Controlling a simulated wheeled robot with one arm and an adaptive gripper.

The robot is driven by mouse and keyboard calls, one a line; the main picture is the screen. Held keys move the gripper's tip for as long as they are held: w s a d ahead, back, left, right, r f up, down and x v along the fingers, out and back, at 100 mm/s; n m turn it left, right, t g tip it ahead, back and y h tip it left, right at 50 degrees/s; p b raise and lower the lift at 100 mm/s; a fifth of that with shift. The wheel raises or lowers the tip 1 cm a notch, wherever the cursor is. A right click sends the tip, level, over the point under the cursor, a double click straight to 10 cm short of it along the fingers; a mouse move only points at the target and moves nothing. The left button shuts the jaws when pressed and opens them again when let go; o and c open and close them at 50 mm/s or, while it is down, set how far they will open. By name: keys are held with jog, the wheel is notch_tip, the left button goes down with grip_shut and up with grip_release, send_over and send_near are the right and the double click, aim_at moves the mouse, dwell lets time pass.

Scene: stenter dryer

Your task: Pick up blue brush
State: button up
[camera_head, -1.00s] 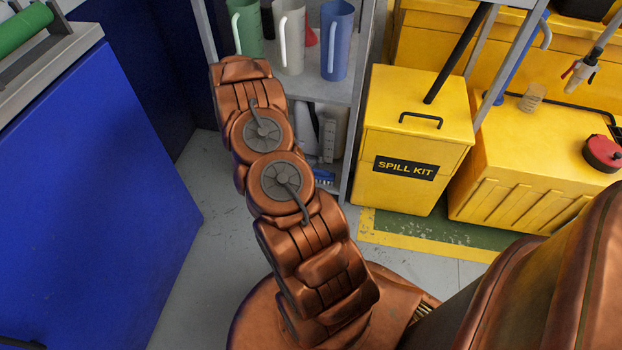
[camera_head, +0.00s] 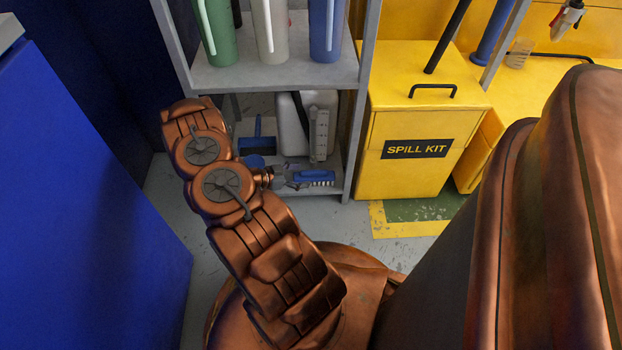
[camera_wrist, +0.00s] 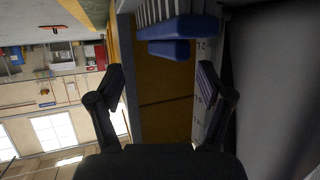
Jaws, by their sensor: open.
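The blue brush (camera_head: 314,177) with pale bristles lies on the lower shelf near its front edge in the head view. My gripper (camera_head: 272,178) is just left of the brush, mostly hidden behind my arm. In the wrist view my gripper (camera_wrist: 161,76) is open, with its two dark fingers spread and nothing between them. A blue bar with pale bristles, which looks like the brush (camera_wrist: 185,29), shows at the top, beyond the fingertips. I cannot tell exactly how far off it is.
The grey shelf (camera_head: 270,79) holds green, white and blue jugs above. A blue dustpan (camera_head: 257,141) and a white container (camera_head: 290,126) stand behind the brush. The shelf's right post (camera_head: 357,120) and the yellow spill kit bin (camera_head: 415,155) are to the right. A blue cabinet (camera_head: 80,210) is left.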

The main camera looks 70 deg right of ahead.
aim_at(313, 174)
jog(key=shift+b+x, duration=1.1)
jog(key=shift+x, duration=2)
jog(key=shift+f, duration=0.1)
jog(key=c, duration=1.4)
